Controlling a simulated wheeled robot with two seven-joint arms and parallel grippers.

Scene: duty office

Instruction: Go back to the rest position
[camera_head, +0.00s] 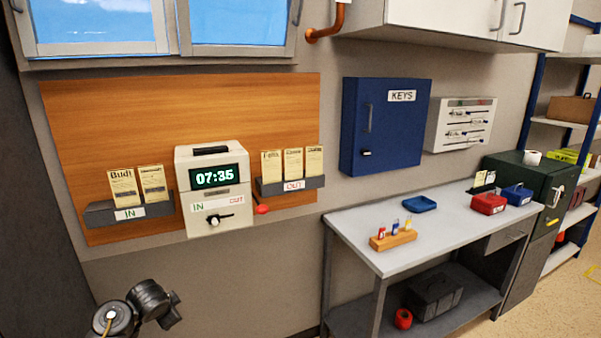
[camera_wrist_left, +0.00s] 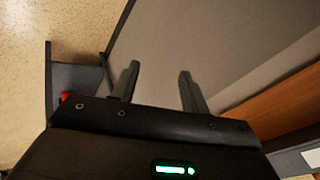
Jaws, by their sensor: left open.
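In the left wrist view my left gripper (camera_wrist_left: 159,69) is open, its two dark fingers apart with nothing between them. Beyond the fingers are the wall and, at the lower right, part of the wooden board. In the head view, dark links of my left arm (camera_head: 140,305) show at the lower left, in front of the wall and below the board; the fingers cannot be made out there. My right gripper is in neither view.
The wooden board (camera_head: 110,105) carries IN and OUT card racks and a time clock (camera_head: 212,205) reading 07:35. A workbench (camera_head: 385,258) with small items stands right, below a blue key cabinet (camera_head: 400,140). Floor (camera_head: 565,290) shows at the far right.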

